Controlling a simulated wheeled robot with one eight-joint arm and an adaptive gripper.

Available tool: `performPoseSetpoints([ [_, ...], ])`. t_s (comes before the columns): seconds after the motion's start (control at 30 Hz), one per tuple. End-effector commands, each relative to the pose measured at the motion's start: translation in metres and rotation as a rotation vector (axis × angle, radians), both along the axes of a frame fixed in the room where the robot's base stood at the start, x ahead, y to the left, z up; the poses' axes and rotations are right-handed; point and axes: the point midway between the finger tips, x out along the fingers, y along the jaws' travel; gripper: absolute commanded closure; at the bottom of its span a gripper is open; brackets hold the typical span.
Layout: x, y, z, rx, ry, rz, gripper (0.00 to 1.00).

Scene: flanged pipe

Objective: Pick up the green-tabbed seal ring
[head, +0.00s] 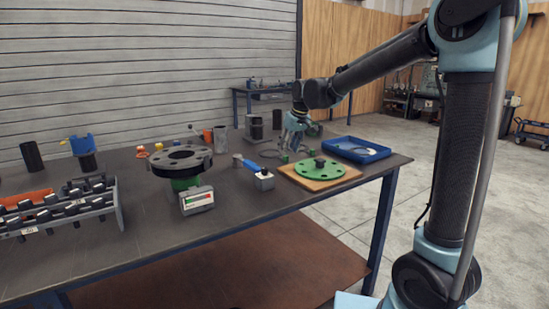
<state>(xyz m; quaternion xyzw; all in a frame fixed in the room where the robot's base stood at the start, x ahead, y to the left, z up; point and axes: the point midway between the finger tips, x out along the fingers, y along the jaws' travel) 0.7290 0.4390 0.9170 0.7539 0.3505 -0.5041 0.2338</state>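A thin dark ring (268,154) lies on the table, with a small green tab (284,158) at its right front edge; it looks like the green-tabbed seal ring. My gripper (289,149) points down from the arm just above and behind this tab, at the ring's right side. The fingers are small and overlap the background. I cannot tell whether they touch the ring or how far apart they are. Another green bit (305,149) shows just right of the fingers.
A blue tray (326,148) with small parts stands right of my gripper. A green drilled disc (307,175) on a wooden board lies in front.

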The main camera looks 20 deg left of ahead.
Motion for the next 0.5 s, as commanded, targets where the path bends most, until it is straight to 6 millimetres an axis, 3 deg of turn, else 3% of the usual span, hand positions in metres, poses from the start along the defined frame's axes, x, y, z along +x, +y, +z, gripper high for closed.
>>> performPoseSetpoints([
  [0.3,0.011,0.011,-0.035,0.000,0.000,0.000,0.60],
  [0.5,0.012,0.012,-0.039,0.000,0.000,0.000,0.60],
])
